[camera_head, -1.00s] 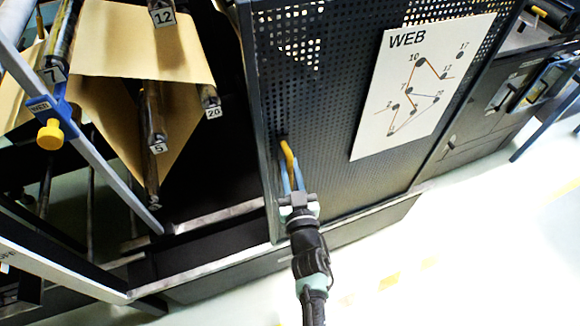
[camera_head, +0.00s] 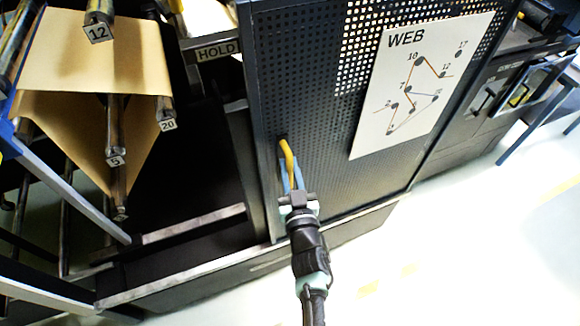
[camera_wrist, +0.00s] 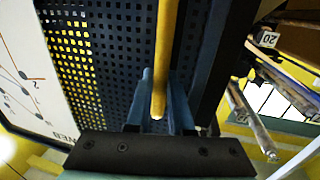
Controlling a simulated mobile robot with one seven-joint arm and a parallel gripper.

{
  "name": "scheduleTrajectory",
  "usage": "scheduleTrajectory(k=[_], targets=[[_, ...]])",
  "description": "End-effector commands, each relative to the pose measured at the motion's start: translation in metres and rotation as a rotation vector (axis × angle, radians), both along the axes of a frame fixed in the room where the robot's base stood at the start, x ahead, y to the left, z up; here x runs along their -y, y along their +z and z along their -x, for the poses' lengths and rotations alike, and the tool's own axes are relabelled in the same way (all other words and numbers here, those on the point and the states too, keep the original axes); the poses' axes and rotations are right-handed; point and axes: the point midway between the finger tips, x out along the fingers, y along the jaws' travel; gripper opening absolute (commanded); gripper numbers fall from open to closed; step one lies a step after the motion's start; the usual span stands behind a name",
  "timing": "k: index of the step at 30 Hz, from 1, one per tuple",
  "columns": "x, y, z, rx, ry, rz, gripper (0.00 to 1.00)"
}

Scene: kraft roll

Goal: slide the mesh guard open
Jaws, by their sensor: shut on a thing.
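The mesh guard (camera_head: 318,120) is a dark perforated panel in the middle of the head view, with a white WEB sheet (camera_head: 420,85) on it. Its yellow handle (camera_head: 288,155) is near the left edge of the panel. My gripper (camera_head: 293,182) is shut on the handle's lower part. In the wrist view the yellow handle (camera_wrist: 166,55) runs down between the two blue fingers of my gripper (camera_wrist: 160,105), with the mesh (camera_wrist: 105,50) behind it. To the left of the guard is a dark opening with rollers.
Brown paper (camera_head: 85,60) runs over numbered rollers (camera_head: 115,130) at the left. A HOLD label (camera_head: 217,50) sits on a bar beside the guard's left edge. A dark cabinet (camera_head: 490,95) stands to the right. Pale floor (camera_head: 470,240) is clear at lower right.

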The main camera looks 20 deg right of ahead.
Motion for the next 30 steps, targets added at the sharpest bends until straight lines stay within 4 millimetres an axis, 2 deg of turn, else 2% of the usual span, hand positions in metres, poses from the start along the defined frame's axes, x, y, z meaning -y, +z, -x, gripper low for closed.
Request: scheduleTrajectory(k=[3, 4, 8, 20, 23, 30], targets=[[0.000, -0.001, 0.000, -0.002, 0.000, 0.001, 0.00], [0.000, -0.001, 0.000, -0.002, 0.001, 0.001, 0.25], [-0.001, -0.001, 0.000, -0.002, 0.001, 0.001, 0.48], [-0.002, -0.001, 0.005, -0.003, 0.002, 0.000, 0.50], [-0.004, -0.002, 0.015, -0.003, 0.002, 0.001, 0.50], [-0.013, -0.002, 0.057, -0.004, 0.002, 0.001, 0.50]])
